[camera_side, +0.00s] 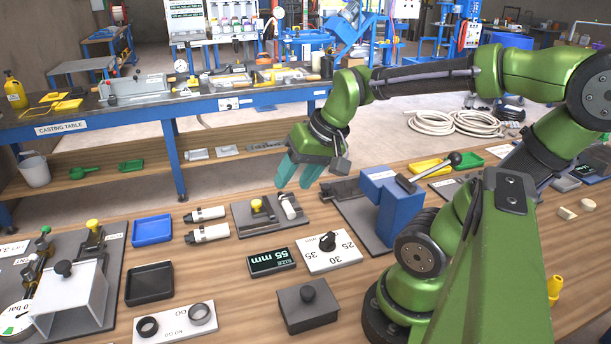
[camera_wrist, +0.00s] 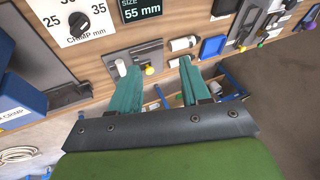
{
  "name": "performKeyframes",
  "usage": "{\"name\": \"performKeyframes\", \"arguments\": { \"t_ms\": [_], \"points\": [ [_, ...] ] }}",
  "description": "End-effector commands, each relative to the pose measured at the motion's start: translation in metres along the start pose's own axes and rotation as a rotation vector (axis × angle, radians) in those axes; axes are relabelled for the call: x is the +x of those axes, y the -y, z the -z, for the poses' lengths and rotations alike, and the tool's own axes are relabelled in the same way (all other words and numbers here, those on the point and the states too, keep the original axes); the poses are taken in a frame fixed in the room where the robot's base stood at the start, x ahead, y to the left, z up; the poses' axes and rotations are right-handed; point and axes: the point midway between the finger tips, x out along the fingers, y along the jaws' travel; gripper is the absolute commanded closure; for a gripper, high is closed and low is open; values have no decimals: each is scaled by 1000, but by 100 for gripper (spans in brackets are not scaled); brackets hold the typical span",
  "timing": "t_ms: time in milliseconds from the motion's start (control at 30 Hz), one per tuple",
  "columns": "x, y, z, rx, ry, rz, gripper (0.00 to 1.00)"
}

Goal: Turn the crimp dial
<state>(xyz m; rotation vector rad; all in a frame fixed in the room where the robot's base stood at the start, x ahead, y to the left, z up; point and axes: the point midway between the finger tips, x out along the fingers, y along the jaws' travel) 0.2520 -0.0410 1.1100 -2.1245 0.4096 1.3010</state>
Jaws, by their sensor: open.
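The crimp dial is a black knob (camera_side: 327,241) on a white plate (camera_side: 343,259) marked 25, 30 and 35, lying on the wooden bench. The knob also shows at the top left of the wrist view (camera_wrist: 79,22), on the plate labelled "CRIMP mm" (camera_wrist: 97,13). My gripper (camera_side: 296,172) has teal fingers, spread apart and empty. It is above the bench, behind the dial and apart from it. In the wrist view the gripper (camera_wrist: 160,80) points toward the grey fixture with the yellow knob.
A dark display (camera_side: 270,262) reading "SIZE 55 mm" is left of the dial plate. A grey fixture (camera_side: 246,220) lies below my gripper. A blue press (camera_side: 385,208) stands to the right. A grey box with a knob (camera_side: 308,306) is in front.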

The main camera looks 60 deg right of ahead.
Motion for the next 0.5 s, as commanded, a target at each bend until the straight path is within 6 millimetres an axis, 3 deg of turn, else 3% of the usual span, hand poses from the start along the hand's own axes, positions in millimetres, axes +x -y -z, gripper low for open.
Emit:
{"name": "performKeyframes", "arguments": {
  "t_ms": [33,100,300,400,500],
  "points": [
    [8,-29,17,151,48,-65,53],
    [13,-65,32,357,116,-131,53],
    [13,-152,46,912,307,-251,53],
    [8,-171,47,1114,387,-278,53],
    [1,-165,48,1186,428,-282,53]
  ]
}}
